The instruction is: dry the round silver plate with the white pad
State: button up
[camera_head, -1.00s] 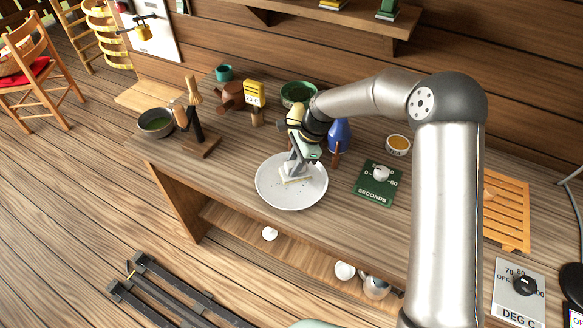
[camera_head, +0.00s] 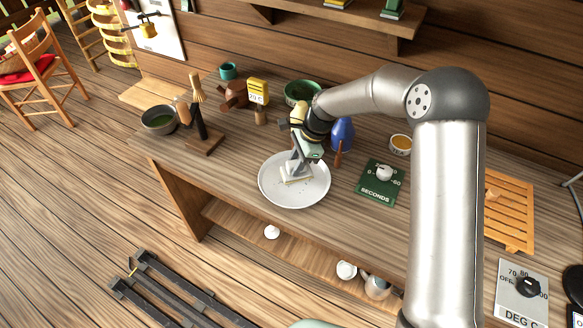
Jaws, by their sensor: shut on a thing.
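The round silver plate (camera_head: 308,197) lies flat on the wooden bench, with a few small dark specks on its surface. The white pad (camera_head: 297,176) is over the middle of the plate, low down. My gripper (camera_head: 298,165) points down from the arm and is shut on the pad. The pad looks to be on the plate's surface, but I cannot tell for sure that it touches. The fingertips are small and partly hidden.
A blue vase (camera_head: 343,134) stands close behind the plate at the right. A green seconds dial (camera_head: 376,190) lies to the right. A brush stand (camera_head: 204,143) and a dark bowl (camera_head: 159,121) are at the left. The bench's front edge is close before the plate.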

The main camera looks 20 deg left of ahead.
jog(key=shift+w+d, duration=0.1)
jog(key=shift+w, duration=0.3)
jog(key=shift+r+p, duration=2.15)
jog(key=shift+r, duration=1.15)
